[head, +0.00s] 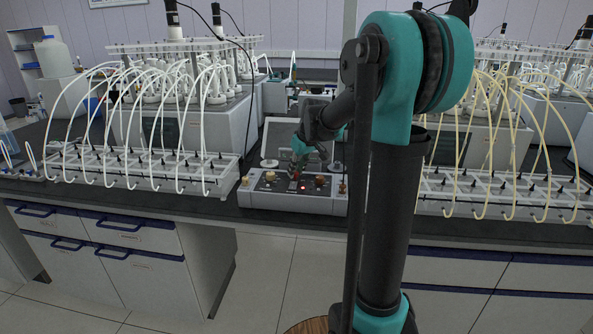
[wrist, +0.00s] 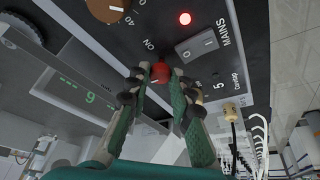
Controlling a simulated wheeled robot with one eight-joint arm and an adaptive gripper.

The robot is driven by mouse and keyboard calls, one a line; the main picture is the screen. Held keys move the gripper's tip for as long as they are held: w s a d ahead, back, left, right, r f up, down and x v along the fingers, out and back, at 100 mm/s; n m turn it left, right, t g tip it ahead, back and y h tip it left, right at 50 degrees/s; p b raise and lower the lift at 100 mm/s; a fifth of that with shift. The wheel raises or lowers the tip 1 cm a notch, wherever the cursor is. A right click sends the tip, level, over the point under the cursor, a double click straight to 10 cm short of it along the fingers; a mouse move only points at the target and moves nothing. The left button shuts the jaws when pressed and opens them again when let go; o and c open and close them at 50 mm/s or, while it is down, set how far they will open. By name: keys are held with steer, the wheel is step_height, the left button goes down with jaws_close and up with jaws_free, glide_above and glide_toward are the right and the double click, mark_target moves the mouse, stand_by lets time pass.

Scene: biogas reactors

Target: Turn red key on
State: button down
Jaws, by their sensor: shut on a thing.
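The red key (wrist: 160,72) is a small red knob on the dark top panel of a control box, near a printed "ON" label in the wrist view. My gripper (wrist: 158,80) has its two green-padded fingers closed around the red key from both sides. In the head view my gripper (head: 300,165) reaches down onto the control box (head: 290,202) on the bench. The key itself is mostly hidden there by the fingers, and its exact angle is hard to tell.
A lit red lamp (wrist: 185,18) and a grey MAINS switch (wrist: 197,44) sit close to the key. A brown knob (wrist: 108,8) is at the panel's top left. Racks with white tubes (head: 140,168) and yellowish tubes (head: 500,195) flank the box. The floor in front is clear.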

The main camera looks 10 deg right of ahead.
steer(key=shift+m, duration=0.3)
steer(key=m+h, duration=0.1)
steer(key=m, duration=0.2)
steer(key=shift+a+t, duration=0.2)
steer(key=shift+t, duration=0.1)
steer(key=m+h, duration=0.2)
steer(key=m, duration=0.3)
steer(key=shift+a, duration=0.2)
steer(key=m+h, duration=0.1)
steer(key=m, duration=0.1)
steer(key=m+g, duration=0.1)
steer(key=m, duration=0.1)
steer(key=shift+w+a+h, duration=0.1)
steer(key=shift+h, duration=0.3)
steer(key=m+g+h, duration=0.1)
steer(key=m, duration=0.4)
steer(key=shift+w+a, duration=0.1)
steer(key=shift+m+g, duration=0.3)
steer(key=c, duration=1.3)
jaws_free()
steer(key=shift+c, duration=0.2)
